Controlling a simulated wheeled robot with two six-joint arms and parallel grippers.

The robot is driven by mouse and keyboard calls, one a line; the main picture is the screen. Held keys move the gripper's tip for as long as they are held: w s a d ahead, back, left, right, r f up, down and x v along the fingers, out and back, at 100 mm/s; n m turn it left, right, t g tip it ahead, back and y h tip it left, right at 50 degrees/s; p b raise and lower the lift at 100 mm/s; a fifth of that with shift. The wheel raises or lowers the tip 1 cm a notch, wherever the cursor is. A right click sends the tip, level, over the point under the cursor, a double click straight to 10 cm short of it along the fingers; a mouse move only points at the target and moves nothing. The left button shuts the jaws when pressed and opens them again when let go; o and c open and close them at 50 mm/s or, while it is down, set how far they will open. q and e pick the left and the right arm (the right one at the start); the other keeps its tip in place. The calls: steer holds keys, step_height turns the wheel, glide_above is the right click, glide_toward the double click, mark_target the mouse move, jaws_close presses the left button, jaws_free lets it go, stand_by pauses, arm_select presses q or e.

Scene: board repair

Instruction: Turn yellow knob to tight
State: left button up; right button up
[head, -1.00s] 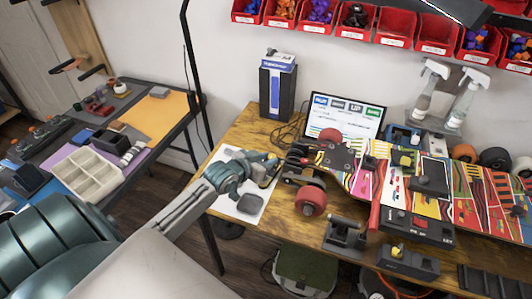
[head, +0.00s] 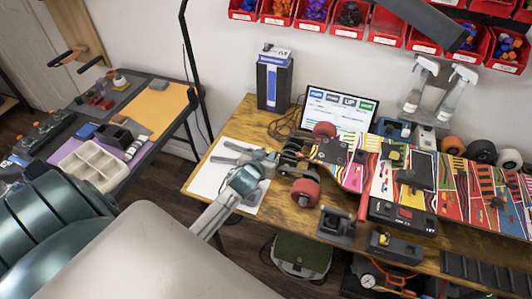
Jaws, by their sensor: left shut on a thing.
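A small yellow knob (head: 384,239) sits on a dark box (head: 400,250) at the front edge of the wooden table. My left gripper (head: 262,158) is over the white sheet at the table's left end, well left of the knob. It is shut on a small greyish thing that is mostly hidden by the gripper and hard to make out. My right gripper is not in view.
A dark clamp-like fixture (head: 336,225) and a black box with a red switch (head: 403,215) stand near the knob. A monitor (head: 338,108) and spray bottles (head: 452,95) stand behind. Red bins (head: 352,20) hang above. The white sheet (head: 210,178) has bare room.

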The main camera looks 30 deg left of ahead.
arm_select(q)
steer(key=o, duration=1)
steer(key=shift+s, duration=0.1)
steer(key=shift+b+v, duration=1.2)
steer(key=shift+v, duration=4.15)
